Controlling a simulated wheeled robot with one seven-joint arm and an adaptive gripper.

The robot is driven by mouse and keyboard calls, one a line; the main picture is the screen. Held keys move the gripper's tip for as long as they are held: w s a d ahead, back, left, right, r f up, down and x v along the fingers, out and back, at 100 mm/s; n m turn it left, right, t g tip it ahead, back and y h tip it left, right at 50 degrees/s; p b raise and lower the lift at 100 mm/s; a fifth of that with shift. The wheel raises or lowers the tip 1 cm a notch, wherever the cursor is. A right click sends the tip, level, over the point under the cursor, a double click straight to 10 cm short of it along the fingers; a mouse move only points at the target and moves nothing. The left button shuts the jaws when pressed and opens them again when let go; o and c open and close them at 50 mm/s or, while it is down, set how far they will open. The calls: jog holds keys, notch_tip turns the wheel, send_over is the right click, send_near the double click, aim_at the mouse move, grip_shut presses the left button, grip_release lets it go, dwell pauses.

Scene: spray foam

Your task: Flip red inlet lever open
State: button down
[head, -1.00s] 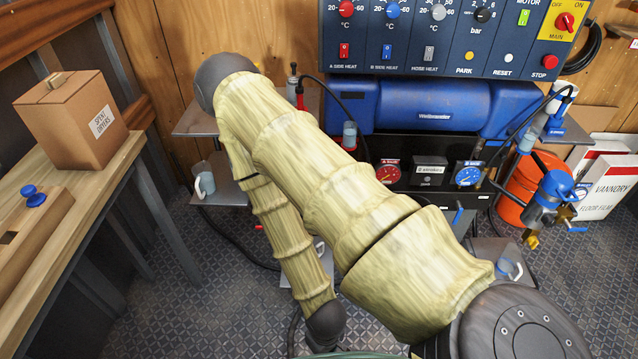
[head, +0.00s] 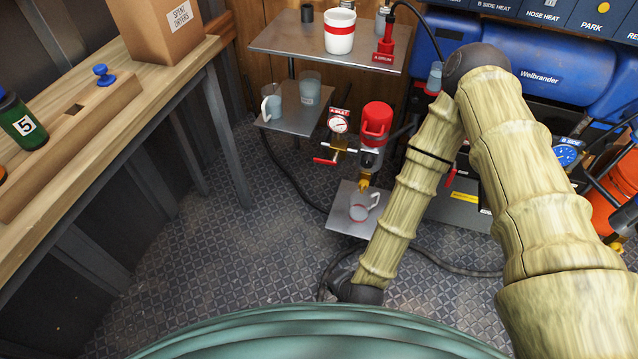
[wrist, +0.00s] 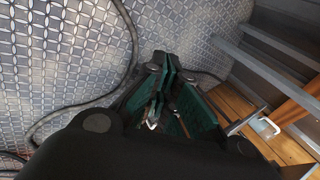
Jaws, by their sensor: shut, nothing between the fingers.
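The red inlet lever (head: 325,161) shows in the head view as a small red handle at the left of a brass valve (head: 340,147). The valve sits under a white dial gauge (head: 338,124) with a red label. A red-topped pump (head: 375,130) stands just right of it. In the wrist view my gripper (wrist: 164,78) has its dark green fingers together with nothing held, over the patterned floor. The lever cannot be made out in the wrist view. In the head view my gripper cannot be seen; my arm passes right of the valve.
A metal shelf (head: 290,42) carries a white cup with a red band (head: 340,31). A lower shelf (head: 291,124) holds mugs. A plate (head: 340,222) with a mug (head: 362,205) lies below the pump. A black hose (head: 300,185) crosses the floor. A workbench (head: 130,78) stands left.

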jog(key=w+a+f+m+t+h+b, duration=0.1)
jog(key=w+a+m+t+b, duration=0.2)
jog(key=w+a+m+b, duration=0.35)
jog(key=w+a+m+t+b, duration=0.3)
jog(key=w+a+m, duration=0.1)
jog(key=w+m, duration=0.5)
jog(key=w+d+m+t+h+b, duration=0.1)
jog(key=w+d+m+h+b, duration=0.2)
jog(key=w+m+b, duration=0.55)
jog(key=w+d+m+t+h+b, duration=0.1)
jog(key=w+d+m+h, duration=0.3)
jog(key=w, duration=0.9)
jog(key=shift+m, duration=0.5)
jog(key=shift+s+a+r, duration=0.1)
jog(key=shift+a+r, duration=0.1)
jog(key=shift+r, duration=0.6)
jog(key=shift+s+a+r, duration=0.1)
jog(key=shift+a+r, duration=0.1)
jog(key=shift+r, duration=0.65)
jog(key=shift+a+r, duration=0.2)
jog(key=shift+r, duration=0.6)
jog(key=shift+a, duration=0.1)
